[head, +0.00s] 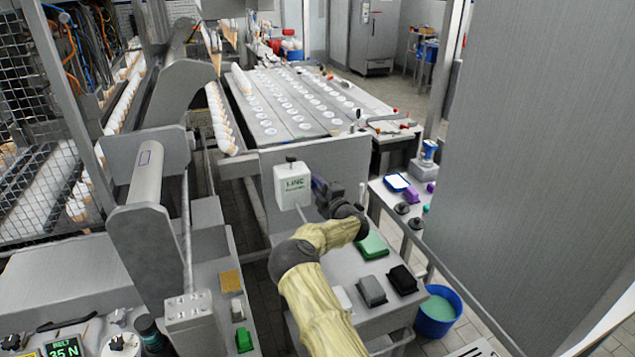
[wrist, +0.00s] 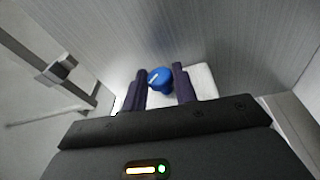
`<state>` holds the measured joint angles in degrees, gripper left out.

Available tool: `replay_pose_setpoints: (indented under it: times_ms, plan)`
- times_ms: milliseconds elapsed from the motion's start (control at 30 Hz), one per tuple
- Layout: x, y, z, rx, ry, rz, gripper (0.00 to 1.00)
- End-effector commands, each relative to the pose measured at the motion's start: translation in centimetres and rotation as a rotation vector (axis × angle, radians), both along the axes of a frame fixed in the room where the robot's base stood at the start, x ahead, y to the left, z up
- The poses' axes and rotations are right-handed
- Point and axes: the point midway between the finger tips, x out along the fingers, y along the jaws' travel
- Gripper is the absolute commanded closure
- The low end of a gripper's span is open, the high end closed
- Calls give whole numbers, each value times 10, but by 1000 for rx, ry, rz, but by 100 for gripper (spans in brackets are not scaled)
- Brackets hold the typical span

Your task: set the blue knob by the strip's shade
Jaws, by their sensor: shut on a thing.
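The blue knob (wrist: 160,79) shows in the wrist view between the two dark fingers of my gripper (wrist: 159,88). It has a white pointer line that slants on its face. My gripper is shut on the knob. A white housing (wrist: 204,82) lies behind the knob.
Under my arm a grey bench holds a green block (head: 371,245), a grey block (head: 372,291) and a black block (head: 402,280). A blue bucket (head: 437,312) stands right of it. A big grey panel (head: 540,150) closes off the right. Cone racks (head: 218,118) stand at left.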

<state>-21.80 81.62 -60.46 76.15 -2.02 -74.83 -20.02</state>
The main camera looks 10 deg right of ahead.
Motion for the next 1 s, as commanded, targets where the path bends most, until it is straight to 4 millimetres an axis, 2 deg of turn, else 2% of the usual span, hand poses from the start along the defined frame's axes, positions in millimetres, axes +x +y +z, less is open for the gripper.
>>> replay_pose_setpoints:
  times_ms: [33, 133, 1000]
  plan:
    - [0, 0, 9, -5, 32, 1, 95]
    - [0, 0, 12, -21, 110, 0, 95]
    - [4, 0, 21, -139, 692, 0, 95]
